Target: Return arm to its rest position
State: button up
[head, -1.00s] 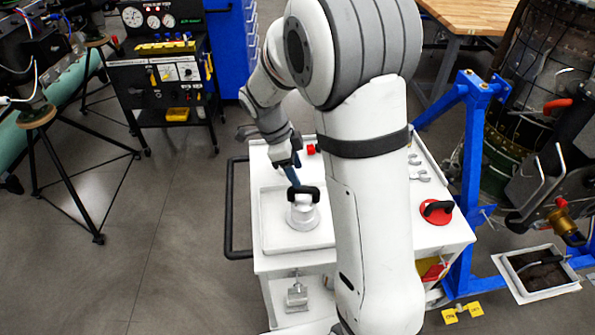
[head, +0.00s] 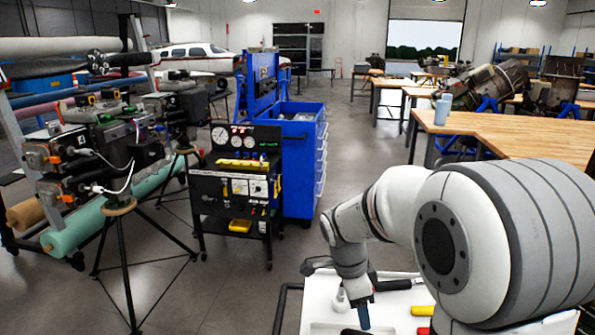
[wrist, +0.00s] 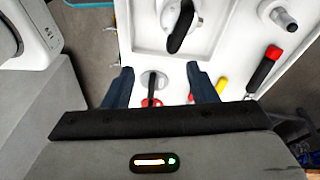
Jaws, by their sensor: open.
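My arm (head: 400,210) reaches over a white cart (head: 318,283) at the bottom of the head view, bent with the wrist pointing down. My gripper (wrist: 160,86) is open and empty, its two dark blue fingers spread above the cart top in the wrist view. A blue finger (head: 364,316) also shows in the head view. A round white part with a black handle (wrist: 182,28) sits in the cart's tray, ahead of the fingers and apart from them. A small round grey piece with a red part (wrist: 153,84) shows between the fingers, below them.
A red-and-black-handled tool (wrist: 265,68), a yellow-handled tool (wrist: 222,87) and a grey knob (wrist: 284,18) lie on the cart. A black gauge stand (head: 240,180), a blue cabinet (head: 297,150) and a wooden table (head: 500,132) stand beyond. Grey floor is clear left of the cart.

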jog(key=s+r+n+t+y, duration=0.1)
jog(key=s+r+n+t, duration=0.1)
jog(key=s+n, duration=0.6)
jog(key=s+d+r+n+t+y, duration=0.1)
jog(key=s+r+n+t, duration=0.1)
jog(key=s+r+n, duration=0.3)
jog(key=shift+s+n+y, duration=0.3)
jog(key=shift+s+n, duration=1.15)
jog(key=shift+n, duration=0.55)
